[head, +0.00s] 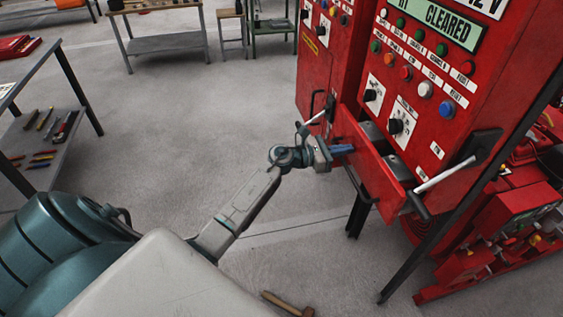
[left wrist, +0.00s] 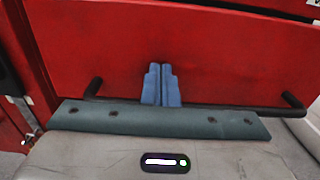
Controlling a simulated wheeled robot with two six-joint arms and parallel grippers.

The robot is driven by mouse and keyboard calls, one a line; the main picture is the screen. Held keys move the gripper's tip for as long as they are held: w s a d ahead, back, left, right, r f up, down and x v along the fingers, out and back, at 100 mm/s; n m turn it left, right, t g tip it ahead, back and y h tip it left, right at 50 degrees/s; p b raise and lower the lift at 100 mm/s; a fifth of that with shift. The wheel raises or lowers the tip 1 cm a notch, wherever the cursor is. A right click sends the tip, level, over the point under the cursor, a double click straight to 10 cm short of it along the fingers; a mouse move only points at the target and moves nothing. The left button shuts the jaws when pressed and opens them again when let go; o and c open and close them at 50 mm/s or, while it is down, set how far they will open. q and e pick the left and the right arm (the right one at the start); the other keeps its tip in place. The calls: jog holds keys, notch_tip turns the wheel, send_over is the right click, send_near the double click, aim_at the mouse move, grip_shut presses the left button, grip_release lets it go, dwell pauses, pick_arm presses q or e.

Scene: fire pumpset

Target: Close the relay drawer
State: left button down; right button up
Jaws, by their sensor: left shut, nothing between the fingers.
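The relay drawer (head: 372,172) is a red box standing open out of the red control cabinet (head: 440,85) in the head view. Dark relay blocks show behind its front panel. My left gripper (head: 350,149) is shut and empty, with its blue fingertips at the drawer's front panel. In the left wrist view the blue fingers (left wrist: 161,86) are together in front of the red drawer front (left wrist: 215,60). A dark bar handle (left wrist: 290,99) runs along the lower part of that front, partly hidden by my gripper. I cannot tell whether the fingertips touch the panel. My right gripper is not in view.
Lever handles with white rods (head: 446,174) stick out of the cabinet near the drawer. Red pump equipment (head: 500,240) stands at the lower right. A hammer (head: 287,304) lies on the floor. A tool shelf (head: 62,150) stands at the left. The middle floor is clear.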

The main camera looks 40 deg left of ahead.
aim_at(362, 146)
pick_arm(q)
jog(key=b+x, duration=0.1)
jog(key=x, duration=0.4)
jog(key=shift+w+d, duration=0.1)
jog(key=shift+w, duration=0.1)
jog(key=shift+w+d, duration=0.2)
jog(key=shift+w, duration=0.1)
jog(key=shift+r, duration=0.1)
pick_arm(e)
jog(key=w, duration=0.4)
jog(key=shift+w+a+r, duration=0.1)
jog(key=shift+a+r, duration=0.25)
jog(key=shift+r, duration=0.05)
